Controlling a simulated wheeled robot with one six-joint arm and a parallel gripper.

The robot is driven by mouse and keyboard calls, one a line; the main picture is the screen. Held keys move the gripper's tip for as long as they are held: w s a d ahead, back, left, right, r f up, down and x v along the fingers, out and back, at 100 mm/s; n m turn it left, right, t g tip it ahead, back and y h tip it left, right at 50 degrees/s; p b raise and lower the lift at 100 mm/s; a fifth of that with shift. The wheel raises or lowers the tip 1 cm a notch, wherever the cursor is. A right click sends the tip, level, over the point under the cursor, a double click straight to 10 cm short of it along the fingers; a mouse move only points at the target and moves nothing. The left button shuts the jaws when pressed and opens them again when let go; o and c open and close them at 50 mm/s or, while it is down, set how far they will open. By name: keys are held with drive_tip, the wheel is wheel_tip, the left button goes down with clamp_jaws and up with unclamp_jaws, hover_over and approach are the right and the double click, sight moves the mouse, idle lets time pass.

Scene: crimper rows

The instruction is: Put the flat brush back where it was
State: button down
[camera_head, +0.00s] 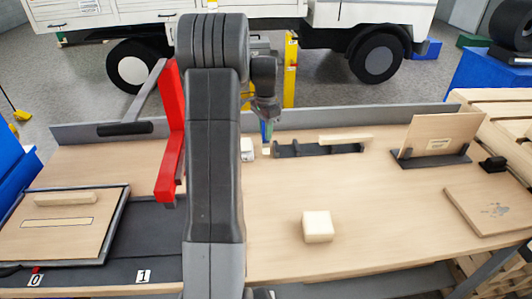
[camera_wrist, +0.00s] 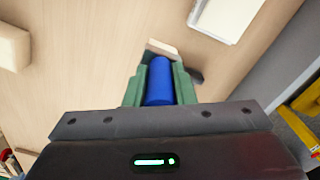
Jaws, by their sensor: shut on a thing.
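The flat brush (camera_wrist: 159,82) has a blue handle and shows between the green fingers of my gripper (camera_wrist: 160,88) in the wrist view. A pale end of it shows past the handle, above the wooden table top. In the head view my gripper (camera_head: 266,122) is shut on the brush over the back middle of the table. The brush hangs about upright with its pale end (camera_head: 266,150) down, just left of a dark slotted rack (camera_head: 318,150). I cannot tell whether the pale end touches the table.
A small white container (camera_head: 247,150) stands just left of the brush. A wooden block (camera_head: 318,227) lies at front middle. A panel (camera_head: 440,133) stands in a dark holder at right, near a flat board (camera_head: 495,209). The middle right table is clear.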

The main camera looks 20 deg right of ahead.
sight(265, 148)
wheel_tip(265, 148, down, 8)
drive_tip(key=shift+r+p, duration=0.25)
drive_tip(key=shift+p, duration=0.3)
drive_tip(key=shift+s, duration=0.1)
drive_tip(key=shift+f, duration=0.15)
drive_tip(key=c, duration=1.2)
unclamp_jaws()
wheel_tip(265, 148, up, 12)
drive_tip(key=shift+r+b, duration=0.2)
drive_tip(key=shift+b, duration=0.5)
